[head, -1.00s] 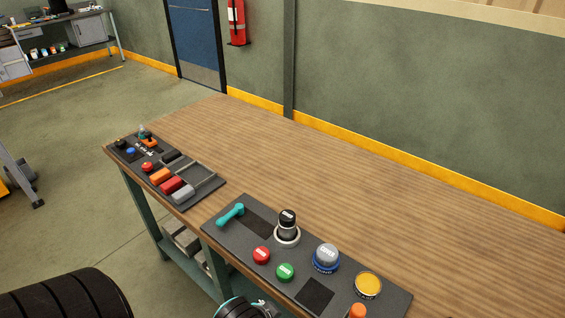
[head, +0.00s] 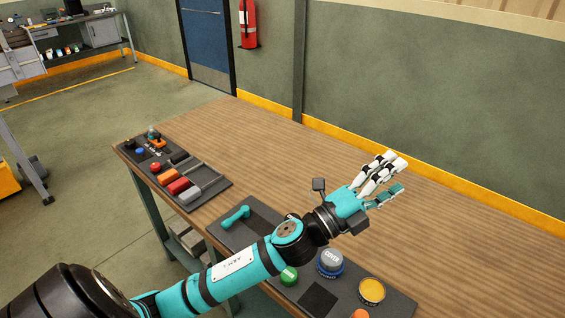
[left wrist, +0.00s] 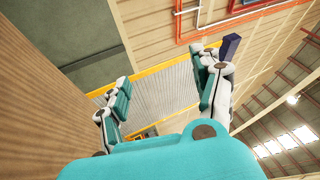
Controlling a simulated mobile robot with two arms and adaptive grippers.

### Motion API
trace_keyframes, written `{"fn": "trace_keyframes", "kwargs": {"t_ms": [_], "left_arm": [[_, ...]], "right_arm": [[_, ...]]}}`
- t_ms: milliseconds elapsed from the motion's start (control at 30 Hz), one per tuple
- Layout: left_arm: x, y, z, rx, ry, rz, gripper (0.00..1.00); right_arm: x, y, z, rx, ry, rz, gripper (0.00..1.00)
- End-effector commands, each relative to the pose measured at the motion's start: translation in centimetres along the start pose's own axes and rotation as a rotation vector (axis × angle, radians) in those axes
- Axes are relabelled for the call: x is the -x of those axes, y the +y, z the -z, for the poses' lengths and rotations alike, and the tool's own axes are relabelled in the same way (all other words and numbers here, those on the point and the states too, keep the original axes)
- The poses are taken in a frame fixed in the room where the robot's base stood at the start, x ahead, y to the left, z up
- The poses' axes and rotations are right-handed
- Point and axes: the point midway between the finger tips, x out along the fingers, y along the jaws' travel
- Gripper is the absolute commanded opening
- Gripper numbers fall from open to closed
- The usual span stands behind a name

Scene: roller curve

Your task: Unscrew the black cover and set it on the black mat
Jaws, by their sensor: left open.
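The black knob-like cover in a white ring, seen earlier on the panel, is now hidden behind my left arm. A black square mat (head: 318,299) lies on the panel near its front edge, with nothing on it. My right gripper is not in view.
The panel also holds a grey cap lettered COVER in a blue ring (head: 331,261), a yellow cap (head: 371,290), a green button (head: 289,276) and a teal handle (head: 236,217). A second panel (head: 218,186) with coloured blocks lies left. The far table (head: 240,120) is clear.

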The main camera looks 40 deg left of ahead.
Motion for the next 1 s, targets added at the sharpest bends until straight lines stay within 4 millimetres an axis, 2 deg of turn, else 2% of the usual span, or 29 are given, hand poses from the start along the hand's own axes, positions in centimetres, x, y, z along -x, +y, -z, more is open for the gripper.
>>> {"fn": "trace_keyframes", "kwargs": {"t_ms": [33,67,100,167,233,300,367,467,500,600,700,833,1000], "left_arm": [[-1.3,-1.4,1.9,-0.161,0.152,0.047,0.66],[-1.8,-1.9,3.1,-0.254,0.242,0.069,0.66],[-2.0,-2.1,4.6,-0.378,0.363,0.092,0.66],[-1.9,-1.8,6.3,-0.564,0.543,0.112,0.66],[-1.1,-0.5,7.1,-0.774,0.753,0.107,0.66],[0.2,1.3,6.5,-0.973,0.960,0.071,0.66],[1.7,2.9,4.6,-1.131,1.135,0.012,0.66],[4.6,4.5,-1.0,-1.348,1.415,-0.150,0.66],[5.9,4.6,-3.7,-1.412,1.517,-0.233,0.66],[8.9,3.7,-9.9,-1.495,1.718,-0.434,0.66],[11.4,1.9,-14.4,-1.512,1.847,-0.605,0.66],[13.6,-0.1,-17.7,-1.496,1.939,-0.746,0.66],[14.6,-0.5,-18.8,-1.478,1.976,-0.803,0.66]], "right_arm": [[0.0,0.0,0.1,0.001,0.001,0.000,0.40],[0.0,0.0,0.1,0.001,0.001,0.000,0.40],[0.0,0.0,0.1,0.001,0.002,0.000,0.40],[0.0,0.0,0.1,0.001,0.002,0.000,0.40],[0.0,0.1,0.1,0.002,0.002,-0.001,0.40],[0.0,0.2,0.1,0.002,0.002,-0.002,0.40],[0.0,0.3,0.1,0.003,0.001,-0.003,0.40],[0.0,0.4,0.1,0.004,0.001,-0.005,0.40],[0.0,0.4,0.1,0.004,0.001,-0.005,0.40],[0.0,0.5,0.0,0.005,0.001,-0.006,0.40],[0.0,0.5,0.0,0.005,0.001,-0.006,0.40],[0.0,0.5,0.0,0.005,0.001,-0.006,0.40],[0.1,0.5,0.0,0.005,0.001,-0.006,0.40]]}}
